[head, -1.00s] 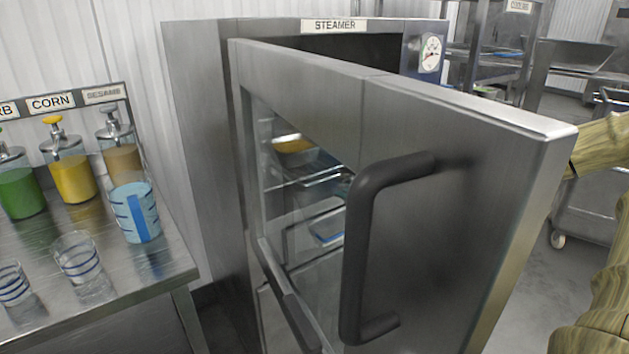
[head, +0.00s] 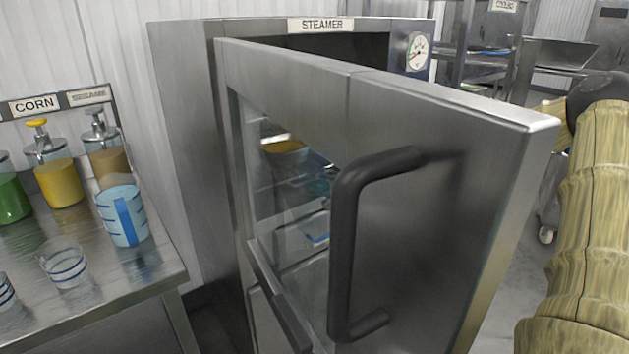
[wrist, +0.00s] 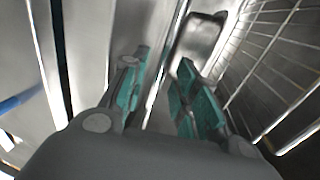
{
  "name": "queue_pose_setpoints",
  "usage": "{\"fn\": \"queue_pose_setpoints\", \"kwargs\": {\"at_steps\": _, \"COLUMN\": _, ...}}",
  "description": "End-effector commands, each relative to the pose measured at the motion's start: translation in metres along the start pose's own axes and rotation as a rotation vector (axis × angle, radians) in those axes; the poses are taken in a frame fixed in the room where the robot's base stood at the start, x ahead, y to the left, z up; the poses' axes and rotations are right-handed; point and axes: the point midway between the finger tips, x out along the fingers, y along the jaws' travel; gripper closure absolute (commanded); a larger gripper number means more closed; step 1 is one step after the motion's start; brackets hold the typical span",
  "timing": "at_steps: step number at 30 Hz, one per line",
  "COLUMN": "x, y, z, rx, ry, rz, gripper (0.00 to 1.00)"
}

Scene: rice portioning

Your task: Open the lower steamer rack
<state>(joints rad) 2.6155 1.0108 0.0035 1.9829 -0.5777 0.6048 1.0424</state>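The steel steamer (head: 185,150) stands in the middle of the head view, its door (head: 430,210) swung open toward me with a dark handle (head: 345,240). Through the door's window, wire racks (head: 290,215) show dimly; a yellow-topped container (head: 283,146) sits on the upper level and a blue item (head: 318,238) lies lower. In the wrist view my gripper (wrist: 163,65) has its two teal fingers apart, with steel edges beyond and between them. A wire rack (wrist: 268,50) lies to its right. I cannot tell whether a finger touches metal, nor which rack level this is.
A steel counter (head: 150,255) at left holds sauce dispensers (head: 58,170), a blue measuring cup (head: 122,215) and clear glasses (head: 66,265). The open door fills the centre, with my arm beyond its right edge. Open floor and shelving show behind.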

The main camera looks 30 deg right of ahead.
Motion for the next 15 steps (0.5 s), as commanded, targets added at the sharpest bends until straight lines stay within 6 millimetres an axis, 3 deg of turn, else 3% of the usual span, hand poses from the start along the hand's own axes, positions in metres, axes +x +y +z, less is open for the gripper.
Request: {"fn": "queue_pose_setpoints", "kwargs": {"at_steps": 15, "x": 0.029, "y": 0.001, "z": 0.0, "rx": -0.001, "ry": 0.0, "rz": 0.0, "gripper": 0.71}}
